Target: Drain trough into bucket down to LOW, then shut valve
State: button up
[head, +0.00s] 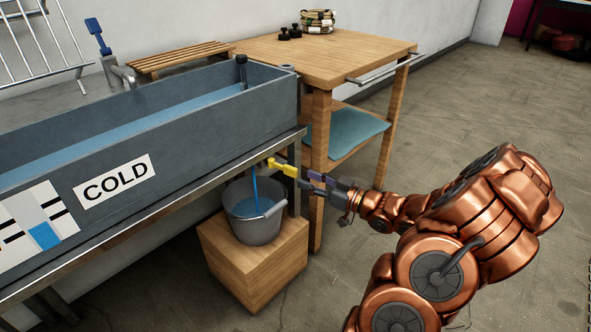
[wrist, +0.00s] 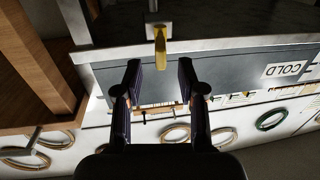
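The grey trough (head: 190,141) marked COLD holds blue water (head: 130,133) below its rim. A gauge panel (head: 20,212) on its front has black lines and a blue column (head: 43,236) low down; LOW is not legible. A blue stream (head: 254,188) falls into the grey bucket (head: 263,230), which holds some water. The yellow valve handle (head: 283,167) is at the trough's right end. My gripper (head: 304,181) is just right of the handle. In the wrist view the gripper (wrist: 160,75) is open and empty, with the handle (wrist: 160,47) just beyond and between the fingertips.
The bucket stands on a wooden block (head: 255,270). A wooden table (head: 325,60) with a teal cushion (head: 345,130) on its lower shelf stands close behind my gripper. A blue-handled tap (head: 98,36) is behind the trough. The floor at right is clear.

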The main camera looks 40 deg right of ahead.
aim_at(290, 172)
jog(key=shift+b+x, duration=0.8)
jog(key=shift+x, duration=2.8)
grip_shut()
jog(key=shift+d, duration=0.1)
